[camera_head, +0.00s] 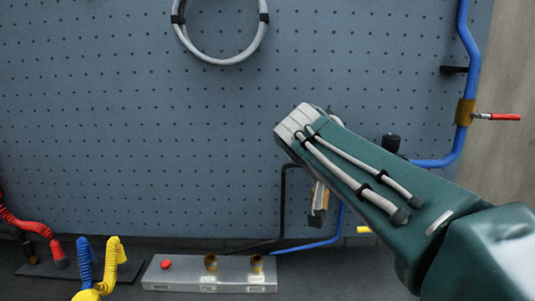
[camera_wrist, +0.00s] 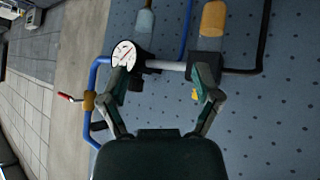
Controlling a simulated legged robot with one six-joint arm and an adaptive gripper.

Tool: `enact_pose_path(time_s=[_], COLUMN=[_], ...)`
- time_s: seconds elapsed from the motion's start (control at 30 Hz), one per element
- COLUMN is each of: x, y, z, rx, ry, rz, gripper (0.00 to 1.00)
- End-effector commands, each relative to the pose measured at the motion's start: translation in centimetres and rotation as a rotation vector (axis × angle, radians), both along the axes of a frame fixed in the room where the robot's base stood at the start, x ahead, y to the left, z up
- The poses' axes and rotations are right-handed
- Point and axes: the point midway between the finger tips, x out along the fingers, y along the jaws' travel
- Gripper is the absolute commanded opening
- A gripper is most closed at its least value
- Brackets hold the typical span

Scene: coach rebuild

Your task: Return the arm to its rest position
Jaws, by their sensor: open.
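My arm (camera_head: 370,180) reaches in from the lower right of the head view towards the pegboard. It hides most of what lies behind it there. In the wrist view my gripper (camera_wrist: 164,80) is open, with its two dark fingers spread apart. A round white dial gauge (camera_wrist: 124,54) shows at the left finger. A grey bar (camera_wrist: 168,66) runs across between the fingertips. I cannot tell whether the fingers touch either one.
A blue pegboard (camera_head: 120,120) fills the background. A blue pipe (camera_head: 468,50) with a red-handled valve (camera_head: 500,117) runs at the right. A grey hose loop (camera_head: 220,58) hangs above. A grey box with a red button (camera_head: 165,264) and red, blue and yellow coiled lines are low left.

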Motion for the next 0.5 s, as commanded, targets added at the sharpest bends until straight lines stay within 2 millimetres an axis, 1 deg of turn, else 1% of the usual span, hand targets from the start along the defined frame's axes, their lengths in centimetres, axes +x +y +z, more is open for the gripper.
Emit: enact_pose_path(time_s=[0.03, 0.17, 0.2, 0.27, 0.3, 0.37, 0.4, 0.5], x=[-2.2, -7.2, -8.7, -11.0, -12.5, -14.8, -16.3, -19.6], y=[-0.8, -1.8, -2.0, -2.2, -2.3, -2.3, -2.2, -1.9], z=[-1.0, -4.2, -5.3, -7.0, -8.1, -9.9, -11.1, -14.1], rx=[0.019, 0.069, 0.087, 0.113, 0.130, 0.157, 0.176, 0.218], ry=[0.038, 0.129, 0.152, 0.180, 0.197, 0.218, 0.226, 0.241], rz=[0.031, 0.129, 0.158, 0.203, 0.232, 0.275, 0.303, 0.366], gripper=[0.81, 0.81, 0.81, 0.81, 0.81, 0.81, 0.81, 0.81])
